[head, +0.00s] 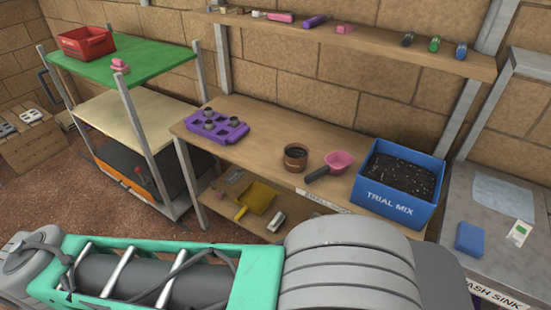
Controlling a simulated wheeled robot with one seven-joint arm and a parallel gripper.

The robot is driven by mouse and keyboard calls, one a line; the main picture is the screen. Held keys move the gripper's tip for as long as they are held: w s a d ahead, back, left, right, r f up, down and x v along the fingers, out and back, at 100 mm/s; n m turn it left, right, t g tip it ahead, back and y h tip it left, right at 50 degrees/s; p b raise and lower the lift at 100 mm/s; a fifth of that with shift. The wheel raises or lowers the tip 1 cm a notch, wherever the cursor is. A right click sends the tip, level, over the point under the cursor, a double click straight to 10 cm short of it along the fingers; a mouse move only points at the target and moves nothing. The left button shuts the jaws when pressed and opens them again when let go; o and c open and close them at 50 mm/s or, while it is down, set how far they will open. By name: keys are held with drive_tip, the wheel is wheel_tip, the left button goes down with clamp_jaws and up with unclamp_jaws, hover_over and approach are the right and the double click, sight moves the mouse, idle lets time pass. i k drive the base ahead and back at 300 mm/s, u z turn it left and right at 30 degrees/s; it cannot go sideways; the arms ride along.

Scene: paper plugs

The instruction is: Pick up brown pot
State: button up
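The brown pot (295,157) stands upright on the wooden bench (262,126), near its middle. Something dark shows inside its rim. A pink sieve-like scoop (340,161) with a dark handle lies just right of it, close to the pot. My arm crosses the bottom of the head view, in front of the bench and apart from the pot. My gripper is not in view.
A blue bin (397,188) of dark soil, marked TRIAL MIX, stands right of the scoop. A purple tray (214,128) with small pots is on the left. A shelf (370,44) runs above. A yellow dustpan (257,198) lies below. Bare bench lies around the pot's left.

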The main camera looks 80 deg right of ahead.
sight(295, 155)
drive_tip(key=z, duration=0.7)
drive_tip(key=i, duration=0.9)
drive_tip(key=z, duration=0.95)
